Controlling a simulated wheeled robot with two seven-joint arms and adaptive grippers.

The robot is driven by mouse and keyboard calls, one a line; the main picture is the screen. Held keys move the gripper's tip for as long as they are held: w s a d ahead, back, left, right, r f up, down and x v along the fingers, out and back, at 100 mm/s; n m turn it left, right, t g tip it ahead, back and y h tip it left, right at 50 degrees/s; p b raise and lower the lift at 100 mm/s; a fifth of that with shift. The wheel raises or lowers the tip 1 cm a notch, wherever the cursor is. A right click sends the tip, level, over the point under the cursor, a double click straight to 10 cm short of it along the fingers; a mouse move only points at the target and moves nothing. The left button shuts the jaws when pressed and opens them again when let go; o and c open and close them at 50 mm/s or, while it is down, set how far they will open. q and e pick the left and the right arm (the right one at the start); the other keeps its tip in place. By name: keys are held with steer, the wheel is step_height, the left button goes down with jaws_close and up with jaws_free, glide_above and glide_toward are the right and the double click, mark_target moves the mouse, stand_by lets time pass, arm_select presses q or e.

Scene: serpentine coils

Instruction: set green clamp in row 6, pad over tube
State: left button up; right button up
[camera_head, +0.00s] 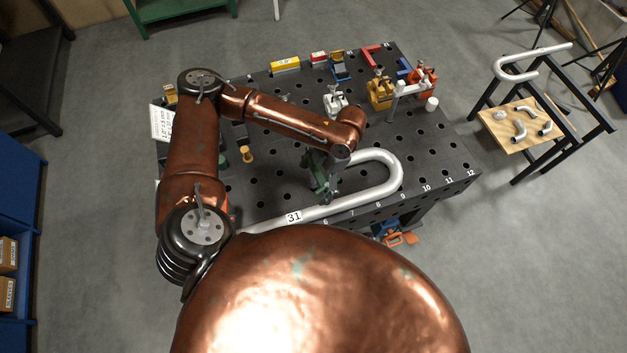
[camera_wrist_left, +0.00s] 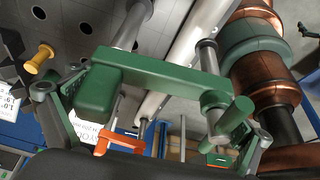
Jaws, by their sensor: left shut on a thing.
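The green clamp (camera_head: 317,171) is held by my left gripper (camera_head: 328,182), above the perforated table near its front edge. In the left wrist view the clamp's green bar (camera_wrist_left: 160,75) spans between the fingers of my left gripper (camera_wrist_left: 150,125), which are shut on it. The pale bent tube (camera_head: 385,160) with tag 31 runs along the front edge and loops back at the right. The tube also shows behind the clamp in the wrist view (camera_wrist_left: 200,38). The clamp is beside the tube near the row 6 label (camera_head: 325,222); I cannot tell whether it touches. My right gripper is not in view.
On the table (camera_head: 275,185) stand a white clamp (camera_head: 334,101), a yellow clamp (camera_head: 380,92), a red-orange clamp (camera_head: 423,82) and a brass pin (camera_head: 246,155). A yellow block (camera_head: 285,64) lies at the back. A wooden-topped stand (camera_head: 512,137) with tube pieces is at the right.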

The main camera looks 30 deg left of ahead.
arm_select(q)
steer(key=shift+f+b, duration=0.35)
steer(key=shift+f, duration=1.6)
steer(key=shift+c, duration=0.9)
steer(key=o, duration=1.6)
steer(key=v, duration=1.2)
